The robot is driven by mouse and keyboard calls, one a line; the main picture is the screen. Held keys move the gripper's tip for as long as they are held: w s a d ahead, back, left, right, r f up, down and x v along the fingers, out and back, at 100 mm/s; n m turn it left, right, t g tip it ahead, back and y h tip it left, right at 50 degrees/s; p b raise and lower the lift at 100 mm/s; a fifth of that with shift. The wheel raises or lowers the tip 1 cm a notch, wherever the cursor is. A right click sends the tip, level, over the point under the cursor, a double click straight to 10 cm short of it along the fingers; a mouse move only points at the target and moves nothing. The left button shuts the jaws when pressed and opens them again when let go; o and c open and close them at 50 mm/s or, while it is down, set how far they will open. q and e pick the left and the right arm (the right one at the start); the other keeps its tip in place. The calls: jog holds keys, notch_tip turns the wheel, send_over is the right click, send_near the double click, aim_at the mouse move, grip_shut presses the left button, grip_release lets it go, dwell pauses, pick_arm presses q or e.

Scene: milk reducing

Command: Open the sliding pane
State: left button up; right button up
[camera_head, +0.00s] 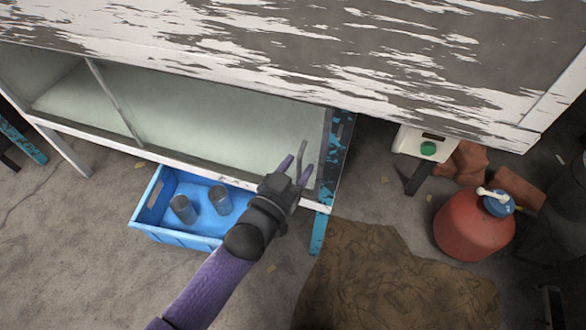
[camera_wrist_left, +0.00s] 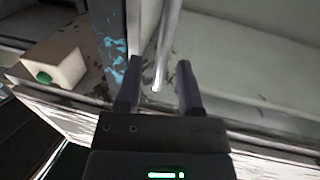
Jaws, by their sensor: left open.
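The sliding pane (camera_head: 215,122) is a pale, greenish glass panel in the low white cabinet front, and it also fills the right of the left wrist view (camera_wrist_left: 250,60). A thin grey upright handle bar (camera_wrist_left: 163,50) shows near the pane's right end. My left gripper (camera_head: 296,167) is open at that right end. In the left wrist view, the bar's lower end lies between the two purple fingers of my left gripper (camera_wrist_left: 158,82), with a gap on both sides. I cannot tell how deep the bar sits between them. My right gripper is not in view.
A blue crate (camera_head: 160,236) with two grey cans (camera_head: 220,200) stands on the floor below. A worn tabletop (camera_head: 300,45) overhangs the cabinet. A white box with a green button (camera_head: 428,148) and a red canister (camera_head: 470,228) are at right. A brown cloth (camera_head: 380,285) lies on the floor.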

pick_arm(q)
jog(key=shift+s+a, duration=0.1)
jog(key=shift+a, duration=0.15)
jog(key=shift+s, duration=0.1)
jog(key=shift+c, duration=0.5)
jog(key=shift+s, duration=0.1)
grip_shut()
dwell(0.5)
